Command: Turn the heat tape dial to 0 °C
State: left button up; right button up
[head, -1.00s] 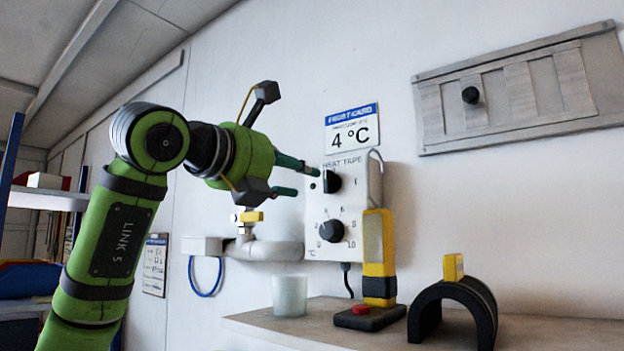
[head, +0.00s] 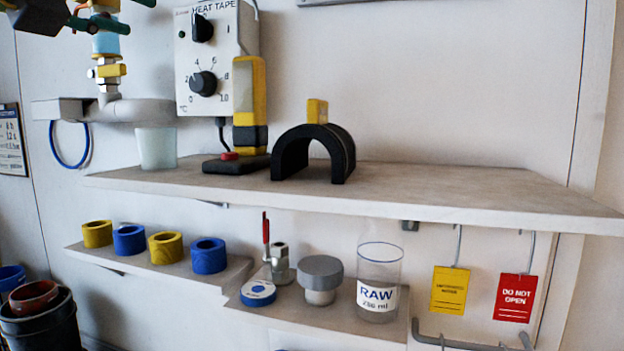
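The heat tape box (head: 213,95) is a white unit on the wall, labelled HEAT TAPE, at the upper left of the head view. Its lower black knob is the dial (head: 203,83), with a °C scale from 0 at lower left to 10 at lower right. I cannot tell where its pointer stands. A second black knob (head: 202,28) sits above it. My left gripper (head: 128,14) is at the top left edge, partly cut off. Its green fingers are apart and empty, left of the upper knob and touching neither knob. My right gripper is out of view.
A yellow and black device (head: 249,95) stands close against the box's lower right. A frosted cup (head: 156,148) and a black arch (head: 313,150) stand on the shelf (head: 440,190). A pipe (head: 140,111) runs left of the box. The shelf's right part is clear.

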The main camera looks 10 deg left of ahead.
aim_at(204, 83)
jog(key=k, duration=1.5)
